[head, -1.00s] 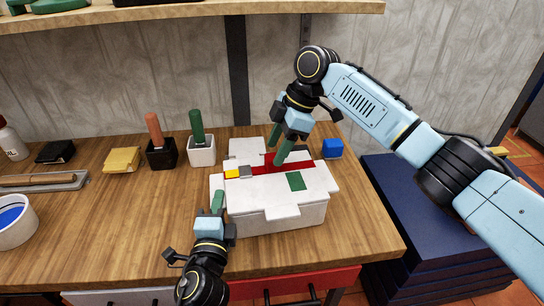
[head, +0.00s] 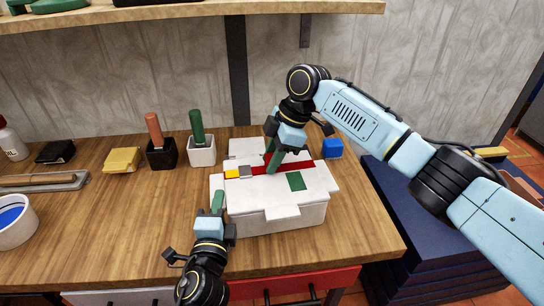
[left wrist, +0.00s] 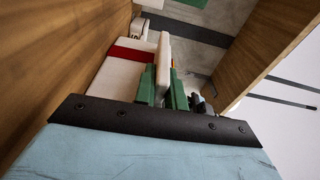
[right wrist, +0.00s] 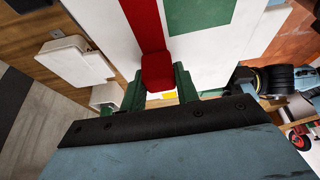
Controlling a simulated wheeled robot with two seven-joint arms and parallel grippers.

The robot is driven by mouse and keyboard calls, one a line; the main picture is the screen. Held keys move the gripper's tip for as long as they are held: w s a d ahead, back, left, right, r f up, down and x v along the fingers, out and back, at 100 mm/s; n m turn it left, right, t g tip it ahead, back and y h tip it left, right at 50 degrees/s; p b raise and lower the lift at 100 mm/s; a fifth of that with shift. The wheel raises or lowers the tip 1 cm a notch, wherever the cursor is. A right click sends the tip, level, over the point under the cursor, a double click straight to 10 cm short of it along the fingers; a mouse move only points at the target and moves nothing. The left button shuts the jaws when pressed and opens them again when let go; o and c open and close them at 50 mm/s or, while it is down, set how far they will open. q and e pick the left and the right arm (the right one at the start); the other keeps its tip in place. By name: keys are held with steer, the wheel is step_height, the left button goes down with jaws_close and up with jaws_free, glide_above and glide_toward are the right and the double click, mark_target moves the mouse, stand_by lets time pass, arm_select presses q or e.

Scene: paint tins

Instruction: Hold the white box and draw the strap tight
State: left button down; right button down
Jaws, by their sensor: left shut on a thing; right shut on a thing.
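The white box (head: 285,220) stands on the wooden bench, its lid carrying a green patch (head: 296,181). A red strap (head: 300,166) lies across the lid, with a grey buckle (head: 246,171) and a yellow piece (head: 231,174) at its left end. My left gripper (head: 217,199) is at the box's left side, shut on a white edge of it (left wrist: 164,55). My right gripper (head: 269,168) is above the lid near the buckle, shut on a red tab of the strap (right wrist: 157,70). Its fingers partly hide the strap in the head view.
A blue cube (head: 332,148) stands behind the box at right. Two small pots, black (head: 161,155) and white (head: 201,152), hold handled tools at the back. A yellow block (head: 122,160) lies further left.

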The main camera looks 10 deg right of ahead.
mark_target(287, 167)
arm_select(q)
steer(key=shift+a+f, duration=0.1)
steer(key=shift+f, duration=0.3)
arm_select(e)
steer(key=shift+w+d, duration=0.15)
steer(key=shift+d, duration=1.1)
steer(key=shift+w+d, duration=0.1)
steer(key=shift+d, duration=1.15)
arm_select(q)
steer(key=shift+s, duration=0.1)
arm_select(e)
steer(key=c, duration=1)
jaws_free()
steer(key=shift+c, duration=0.2)
steer(key=v, duration=1.2)
steer(key=shift+s, duration=0.15)
steer(key=shift+r, duration=0.1)
